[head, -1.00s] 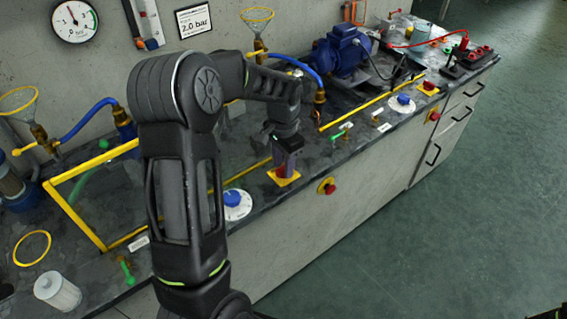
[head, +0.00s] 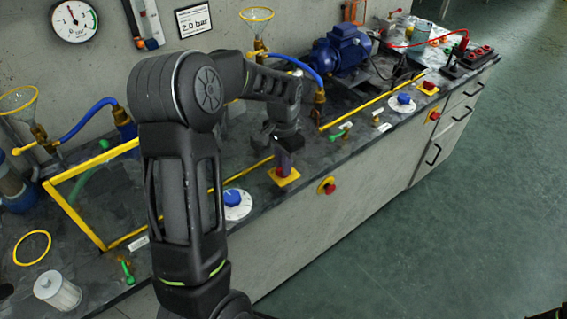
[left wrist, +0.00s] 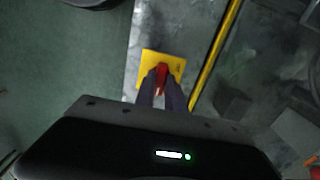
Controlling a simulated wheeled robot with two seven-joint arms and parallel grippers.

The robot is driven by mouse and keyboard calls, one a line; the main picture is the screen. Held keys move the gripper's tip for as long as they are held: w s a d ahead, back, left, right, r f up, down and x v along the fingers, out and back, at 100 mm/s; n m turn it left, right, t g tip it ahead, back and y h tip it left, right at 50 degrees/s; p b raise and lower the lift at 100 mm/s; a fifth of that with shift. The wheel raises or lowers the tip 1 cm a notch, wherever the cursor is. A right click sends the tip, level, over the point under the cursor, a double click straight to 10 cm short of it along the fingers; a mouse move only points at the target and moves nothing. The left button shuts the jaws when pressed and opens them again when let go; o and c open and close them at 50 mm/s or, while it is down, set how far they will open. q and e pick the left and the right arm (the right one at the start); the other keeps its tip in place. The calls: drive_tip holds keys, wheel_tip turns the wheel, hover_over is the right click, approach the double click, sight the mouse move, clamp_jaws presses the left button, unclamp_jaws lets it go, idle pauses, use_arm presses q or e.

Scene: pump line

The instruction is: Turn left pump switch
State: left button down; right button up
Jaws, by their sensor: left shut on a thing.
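The left pump switch is a red handle (left wrist: 161,76) on a square yellow plate (head: 285,178) near the front edge of the bench. In the left wrist view the same yellow plate (left wrist: 150,60) lies flat under the fingertips. My left gripper (head: 284,166) points down over the plate and is shut on the red handle. The handle shows between the two fingers in the wrist view (left wrist: 162,88), and it is mostly hidden in the head view.
A white dial with a blue knob (head: 233,202) sits just left of the plate. A red button on a yellow disc (head: 327,186) is on the bench front. Another red switch on a yellow plate (head: 427,88) is farther right.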

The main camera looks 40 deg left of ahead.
use_arm(q)
drive_tip(key=shift+n, duration=0.3)
drive_tip(key=n, duration=0.3)
drive_tip(key=shift+n+b, duration=0.3)
drive_tip(key=shift+b, duration=0.1)
drive_tip(key=n, duration=0.9)
drive_tip(key=shift+r, duration=0.1)
drive_tip(key=n+p, duration=0.1)
drive_tip(key=n, duration=0.3)
drive_tip(key=shift+n, duration=0.3)
drive_tip(key=c, duration=1.4)
unclamp_jaws()
